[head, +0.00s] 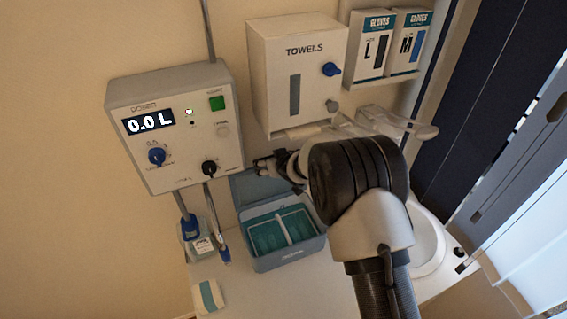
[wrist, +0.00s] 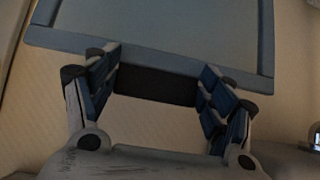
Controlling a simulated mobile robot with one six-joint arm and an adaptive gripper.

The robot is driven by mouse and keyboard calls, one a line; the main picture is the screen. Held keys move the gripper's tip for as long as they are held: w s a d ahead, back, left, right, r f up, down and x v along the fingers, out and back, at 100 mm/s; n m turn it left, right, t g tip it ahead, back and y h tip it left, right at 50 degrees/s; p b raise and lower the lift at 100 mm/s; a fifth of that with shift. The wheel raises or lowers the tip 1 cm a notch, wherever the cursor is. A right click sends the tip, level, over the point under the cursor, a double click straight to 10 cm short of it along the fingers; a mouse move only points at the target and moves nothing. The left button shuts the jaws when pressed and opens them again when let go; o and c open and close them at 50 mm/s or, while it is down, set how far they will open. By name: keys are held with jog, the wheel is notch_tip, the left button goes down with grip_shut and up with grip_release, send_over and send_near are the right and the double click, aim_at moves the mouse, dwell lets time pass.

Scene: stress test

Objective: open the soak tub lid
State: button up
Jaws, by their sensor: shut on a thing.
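The soak tub (head: 285,262) is a blue-grey box on the counter, with teal liquid and a pale divider inside. Its lid (head: 247,186) stands raised at the back of the tub, so the inside is open to view. My gripper (head: 268,166) is at the lid's upper edge. In the wrist view, the lid (wrist: 165,30) fills the top, with a dark handle tab (wrist: 155,86) on its edge. The fingers of my gripper (wrist: 163,78) are shut on this tab, one at each side. My arm hides part of the lid's right side in the head view.
A dosing box (head: 180,120) reading 0.0 L hangs on the wall at left. A towel dispenser (head: 295,75) and glove boxes (head: 390,45) hang above. A sink (head: 428,245) is at right.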

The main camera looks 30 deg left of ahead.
jog(key=shift+w+a+r, duration=0.2)
jog(key=shift+a+r, duration=0.1)
jog(key=shift+r, duration=0.1)
jog(key=o, duration=1.1)
jog(key=shift+c, duration=0.2)
jog(key=o, duration=0.5)
jog(key=shift+w+a+f, duration=0.25)
jog(key=shift+w+a, duration=0.2)
jog(key=shift+a, duration=0.05)
jog(key=shift+c, duration=0.2)
jog(key=shift+s+d, duration=0.1)
jog(key=shift+d, duration=0.05)
jog(key=shift+d, duration=0.1)
jog(key=v, duration=1.1)
jog(key=shift+s+d+r, duration=0.2)
jog(key=shift+s, duration=0.1)
